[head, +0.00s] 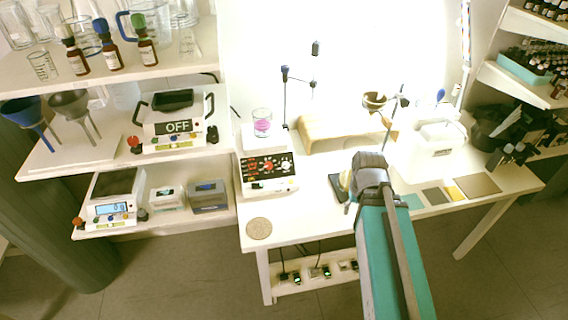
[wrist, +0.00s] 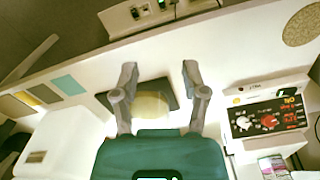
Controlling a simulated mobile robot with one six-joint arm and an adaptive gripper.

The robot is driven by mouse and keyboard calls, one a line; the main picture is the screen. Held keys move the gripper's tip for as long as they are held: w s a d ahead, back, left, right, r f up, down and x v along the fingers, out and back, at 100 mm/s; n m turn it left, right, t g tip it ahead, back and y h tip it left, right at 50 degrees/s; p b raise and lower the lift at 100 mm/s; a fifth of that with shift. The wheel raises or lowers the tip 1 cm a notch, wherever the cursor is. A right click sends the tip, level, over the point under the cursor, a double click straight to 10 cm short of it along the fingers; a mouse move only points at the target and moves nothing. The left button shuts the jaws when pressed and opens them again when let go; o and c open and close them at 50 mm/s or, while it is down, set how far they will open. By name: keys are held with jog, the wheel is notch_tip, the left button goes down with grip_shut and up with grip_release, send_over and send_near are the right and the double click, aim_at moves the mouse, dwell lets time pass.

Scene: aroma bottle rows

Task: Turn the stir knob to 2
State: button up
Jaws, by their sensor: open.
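The hot-plate stirrer (head: 268,186) stands on the white table, with a black front panel. The panel has a red knob and, right of it, a white knob (head: 285,167). In the wrist view the stirrer (wrist: 264,138) is at the right, with the white knob (wrist: 243,122) left of the red knob (wrist: 269,121). I cannot read which is the stir knob or its setting. A beaker of pink liquid (head: 262,126) stands on the stirrer. My gripper (wrist: 159,72) is open and empty, above a pale round object (wrist: 152,103) on a dark pad, apart from the stirrer.
A round cork mat (head: 259,228) lies at the table's front left corner. A stand (head: 285,95) rises behind the stirrer. A wooden bench (head: 330,126) and a white box (head: 437,140) stand farther right. Shelves with bottles and a balance (head: 112,212) are at the left.

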jog(key=shift+d, duration=0.1)
jog(key=shift+o, duration=1.3)
jog(key=shift+w, duration=0.2)
jog(key=n+t+y+p, duration=0.1)
jog(key=n+t+p, duration=0.2)
jog(key=t, duration=0.1)
send_near(286, 165)
jog(key=v, duration=0.4)
jog(key=shift+s+d, duration=0.2)
jog(key=shift+f+b, duration=0.1)
jog(key=shift+b, duration=0.2)
jog(key=b+x, duration=1.2)
jog(key=x, duration=0.1)
jog(key=shift+w+a+f, duration=0.15)
jog(key=shift+w+a, duration=0.05)
jog(key=shift+w, duration=0.1)
